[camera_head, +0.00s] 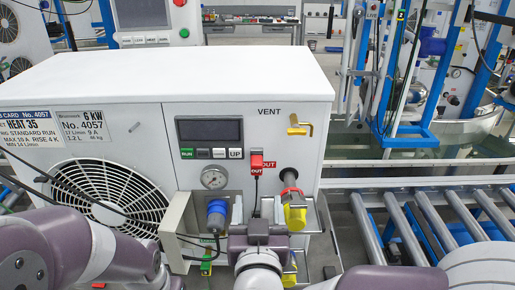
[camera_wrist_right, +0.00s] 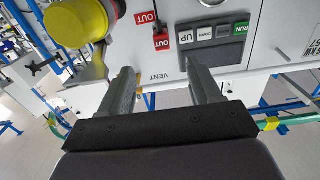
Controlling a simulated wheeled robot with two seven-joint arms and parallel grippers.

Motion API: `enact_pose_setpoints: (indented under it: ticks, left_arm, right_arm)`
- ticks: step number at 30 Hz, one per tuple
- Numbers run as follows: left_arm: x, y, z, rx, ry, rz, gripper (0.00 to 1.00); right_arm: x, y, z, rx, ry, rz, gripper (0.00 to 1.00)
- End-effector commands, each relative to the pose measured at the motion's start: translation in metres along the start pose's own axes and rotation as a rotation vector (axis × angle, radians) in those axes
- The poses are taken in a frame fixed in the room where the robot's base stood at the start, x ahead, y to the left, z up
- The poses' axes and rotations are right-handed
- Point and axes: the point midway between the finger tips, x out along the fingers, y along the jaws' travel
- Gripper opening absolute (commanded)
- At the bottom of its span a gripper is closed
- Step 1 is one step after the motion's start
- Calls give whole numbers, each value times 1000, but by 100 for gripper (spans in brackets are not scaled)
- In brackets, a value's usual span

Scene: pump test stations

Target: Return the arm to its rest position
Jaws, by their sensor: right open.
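My right gripper (camera_head: 258,212) is low in front of the white pump unit's panel, below the red OUT tag. In the right wrist view, which is turned over, its two fingers (camera_wrist_right: 158,72) stand apart with nothing between them, and the panel lies beyond. My left arm (camera_head: 110,250) comes in at the lower left, in front of the unit's fan grille; its gripper does not show. The white unit (camera_head: 170,80) has a dark display (camera_head: 209,130), a gauge (camera_head: 214,178) and a yellow lever (camera_head: 299,126) by VENT.
A blue connector (camera_head: 216,213) is just left of my right gripper, and a yellow cap (camera_head: 295,215) is just right of it. A roller conveyor (camera_head: 430,220) runs off to the right. Blue frames (camera_head: 405,120) stand behind. A black cable crosses the grille.

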Motion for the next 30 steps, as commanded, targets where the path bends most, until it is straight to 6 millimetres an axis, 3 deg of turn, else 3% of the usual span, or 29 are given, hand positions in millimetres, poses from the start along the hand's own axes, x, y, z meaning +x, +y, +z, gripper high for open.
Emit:
enact_pose_setpoints:
  ticks: [2, 4, 6, 8, 10, 11, 12, 15, 18, 22, 30]
  left_arm:
    - [0, 0, 0, 0, 0, 0, 52]
    - [0, 0, 0, 0, 0, 0, 52]
    - [0, 0, 0, 0, 0, 0, 52]
    - [-3, 0, 0, 0, 0, 0, 52]
    - [-8, 0, -1, 0, 0, 0, 52]
    - [-10, 0, -1, 0, 0, 0, 52]
    - [-14, 0, -2, 0, 0, 0, 52]
    - [-20, 0, -2, 0, 0, 0, 52]
    - [-24, 0, -3, 0, 0, 0, 52]
    - [-26, 0, -3, 0, 0, 0, 52]
    - [-26, 0, -3, 0, 0, 0, 52]
  right_arm:
    - [0, -4, 7, 27, -34, -21, 63]
    - [-4, -25, 28, 54, -137, -124, 63]
    - [-22, -59, 61, 58, -316, -310, 63]
    - [-41, -71, 93, 29, -526, -441, 63]
    - [-60, -48, 131, -38, -808, -492, 63]
    - [-68, -28, 144, -71, -931, -480, 63]
    - [-79, 7, 158, -112, -1095, -435, 63]
    - [-99, 92, 171, -163, -1372, -273, 63]
    - [-100, 148, 168, -125, -1450, -134, 63]
    - [-94, 178, 166, -33, -1452, -31, 63]
    - [-94, 182, 166, -21, -1453, -18, 63]
